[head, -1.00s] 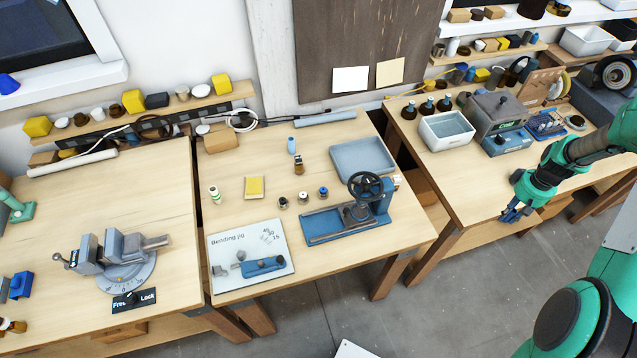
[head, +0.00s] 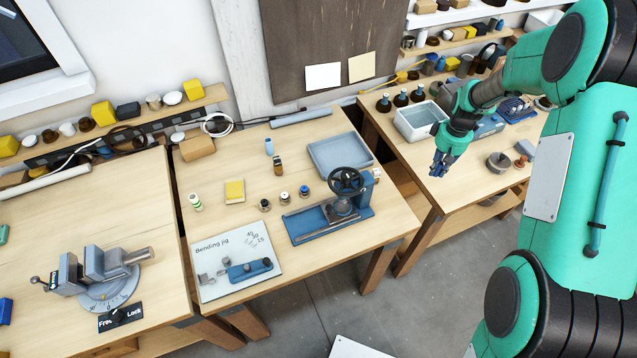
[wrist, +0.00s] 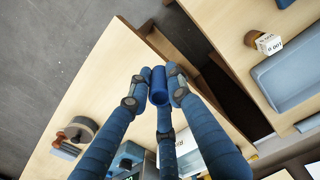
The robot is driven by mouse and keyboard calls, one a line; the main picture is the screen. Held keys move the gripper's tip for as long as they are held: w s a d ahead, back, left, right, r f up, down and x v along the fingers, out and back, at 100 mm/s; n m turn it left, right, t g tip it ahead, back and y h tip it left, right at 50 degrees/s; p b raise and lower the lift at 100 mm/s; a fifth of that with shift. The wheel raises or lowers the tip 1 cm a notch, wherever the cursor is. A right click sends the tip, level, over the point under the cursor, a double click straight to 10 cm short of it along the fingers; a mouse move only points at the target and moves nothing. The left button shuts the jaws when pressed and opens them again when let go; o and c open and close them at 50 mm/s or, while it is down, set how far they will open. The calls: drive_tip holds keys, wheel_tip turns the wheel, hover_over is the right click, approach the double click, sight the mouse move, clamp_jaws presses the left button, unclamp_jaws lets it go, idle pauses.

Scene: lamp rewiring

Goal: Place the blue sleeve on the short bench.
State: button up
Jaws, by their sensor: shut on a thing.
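The blue sleeve (wrist: 158,86) is a small dark blue cylinder between my fingertips in the wrist view. My gripper (head: 439,168) is shut on it, in the air above the front left part of the right-hand bench (head: 462,193). In the head view the sleeve is too small to tell from the blue fingers. The middle bench (head: 235,158) looks the shortest of the benches. It holds a blue press (head: 328,220), a grey-blue tray (head: 338,150), a bending jig board (head: 237,268) and several small parts. I cannot tell from any label which bench is the short one.
A white bin (head: 420,122) and dark bottles (head: 400,98) stand behind my gripper. A gap separates the right-hand and middle benches. A vise (head: 95,275) sits on the left bench.

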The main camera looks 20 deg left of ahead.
drive_tip(key=s+a+n, duration=0.1)
drive_tip(key=s+a, duration=0.3)
drive_tip(key=a, duration=1.2)
drive_tip(key=s+a+n, duration=0.1)
drive_tip(key=s+a, duration=0.3)
drive_tip(key=a, duration=1.3)
drive_tip(key=s+a+n, duration=0.2)
drive_tip(key=s+a, duration=1.6)
drive_tip(key=a, duration=0.5)
drive_tip(key=shift+s+d+f, duration=0.1)
drive_tip(key=shift+f, duration=2.8)
hover_over(245, 170)
drive_tip(key=shift+f, duration=0.75)
drive_tip(key=shift+f, duration=1.75)
drive_tip(key=shift+f, duration=0.2)
